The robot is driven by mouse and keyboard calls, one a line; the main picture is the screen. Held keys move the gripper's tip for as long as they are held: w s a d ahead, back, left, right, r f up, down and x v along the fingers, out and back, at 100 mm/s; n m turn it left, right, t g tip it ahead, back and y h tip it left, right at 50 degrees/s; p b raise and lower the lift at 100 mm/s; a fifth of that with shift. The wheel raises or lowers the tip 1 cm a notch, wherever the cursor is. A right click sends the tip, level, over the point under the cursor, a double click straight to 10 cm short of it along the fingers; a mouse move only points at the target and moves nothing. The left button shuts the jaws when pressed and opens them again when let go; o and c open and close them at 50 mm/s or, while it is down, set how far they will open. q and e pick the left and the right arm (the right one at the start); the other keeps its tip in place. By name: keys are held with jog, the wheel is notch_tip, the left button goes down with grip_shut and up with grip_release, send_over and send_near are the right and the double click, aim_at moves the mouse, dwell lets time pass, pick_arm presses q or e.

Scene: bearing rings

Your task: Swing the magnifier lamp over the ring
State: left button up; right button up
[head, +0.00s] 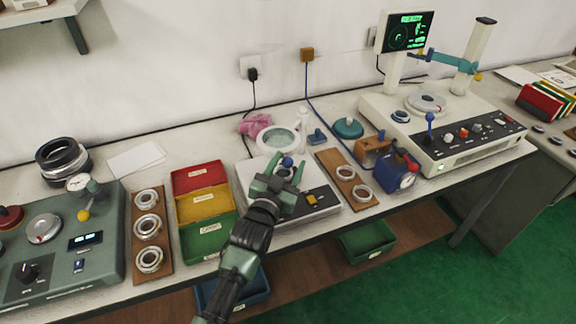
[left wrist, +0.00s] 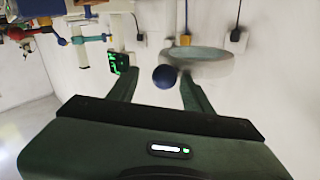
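The magnifier lamp (head: 278,140) is a white round head with a glass lens, standing at the back of the bench behind the white and grey device (head: 311,203). Its pale head also shows in the left wrist view (left wrist: 197,63). A blue ball knob (head: 287,162) sits in front of the lamp head and also shows in the left wrist view (left wrist: 163,76). My left gripper (head: 285,172) is over the device with its fingers open on either side of the knob, apparently not touching it. The gripper hides the middle of the device, so any ring there is hidden. My right gripper is out of view.
Wooden boards with metal rings lie left (head: 148,228) and right (head: 346,181) of the device. Red, yellow and green bins (head: 206,208) stand to its left. A blue gauge block (head: 394,172) and a large measuring machine (head: 446,126) are to the right.

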pick_arm(q)
jog(key=shift+s+f, duration=0.1)
jog(key=b+v, duration=0.1)
jog(key=v, duration=0.6)
jog(key=shift+s, duration=0.25)
